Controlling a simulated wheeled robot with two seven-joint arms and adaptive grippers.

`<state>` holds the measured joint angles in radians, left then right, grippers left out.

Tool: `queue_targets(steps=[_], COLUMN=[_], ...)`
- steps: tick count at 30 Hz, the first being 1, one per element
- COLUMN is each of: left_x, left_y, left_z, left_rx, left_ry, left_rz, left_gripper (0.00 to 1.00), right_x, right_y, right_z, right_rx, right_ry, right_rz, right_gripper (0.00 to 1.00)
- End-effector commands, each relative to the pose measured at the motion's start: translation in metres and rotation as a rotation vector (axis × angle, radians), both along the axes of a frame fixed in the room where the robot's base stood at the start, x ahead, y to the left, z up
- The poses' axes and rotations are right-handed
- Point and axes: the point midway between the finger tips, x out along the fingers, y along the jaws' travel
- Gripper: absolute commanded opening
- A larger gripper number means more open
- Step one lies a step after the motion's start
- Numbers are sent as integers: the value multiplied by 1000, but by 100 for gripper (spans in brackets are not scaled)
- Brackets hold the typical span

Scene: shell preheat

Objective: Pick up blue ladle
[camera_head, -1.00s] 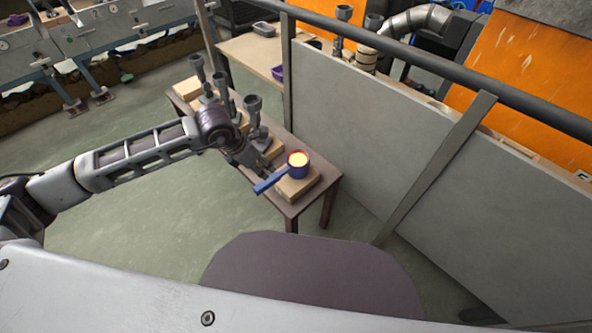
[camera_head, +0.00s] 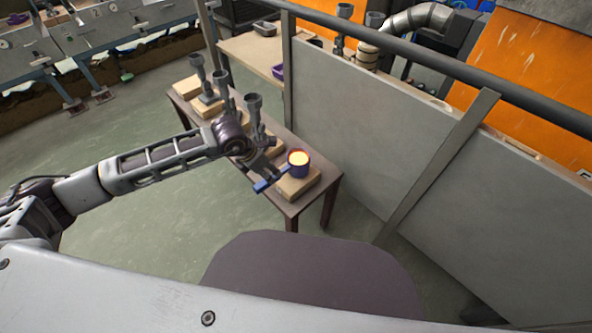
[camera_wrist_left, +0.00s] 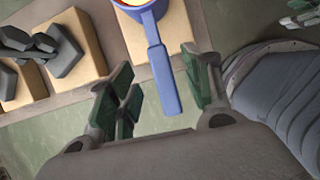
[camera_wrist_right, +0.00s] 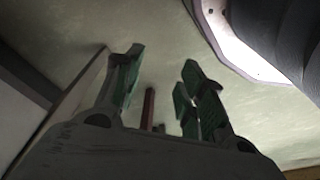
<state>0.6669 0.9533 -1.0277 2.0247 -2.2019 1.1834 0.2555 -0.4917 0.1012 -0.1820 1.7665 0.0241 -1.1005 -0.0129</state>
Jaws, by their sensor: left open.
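The blue ladle (camera_head: 298,168) has a round cup with glowing yellow-orange contents and rests on a wooden block at the near end of the brown table. Its flat blue handle points toward the near left, past the table edge. In the left wrist view the handle (camera_wrist_left: 162,80) runs down between the spread fingers of my left gripper (camera_wrist_left: 158,92), with space on both sides. My left gripper (camera_head: 270,174) is open at the handle and hides part of it in the head view. My right gripper (camera_wrist_right: 163,90) is open and empty, seen only in its own wrist view.
Several grey funnel-topped pieces (camera_head: 254,108) stand on wooden blocks along the brown table (camera_head: 318,200), close behind my left gripper. A grey panel fence with a dark rail (camera_head: 350,140) stands to the right. The green floor (camera_head: 150,220) left of the table is clear.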

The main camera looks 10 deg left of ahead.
Motion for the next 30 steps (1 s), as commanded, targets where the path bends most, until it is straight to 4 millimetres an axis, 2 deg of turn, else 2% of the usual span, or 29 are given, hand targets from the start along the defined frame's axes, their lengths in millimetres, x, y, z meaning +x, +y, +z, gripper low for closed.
queue_targets(steps=[6, 22, 26, 30], left_x=[7, 9, 13, 19], left_y=[-5, -7, -11, -16], left_z=[-21, -26, -34, -46], left_rx=[0, 0, -1, -2], left_ry=[0, 0, 1, 1], left_rz=[0, 1, 1, 0], left_gripper=[50, 50, 50, 50], right_x=[4, -7, -7, 0], right_y=[3, 4, 4, 6], right_z=[14, 11, 13, 25], right_rx=[5, 6, 5, 9], right_ry=[-1, 18, 23, 14], right_rz=[2, 2, 2, 4], right_gripper=[40, 40, 40, 40])
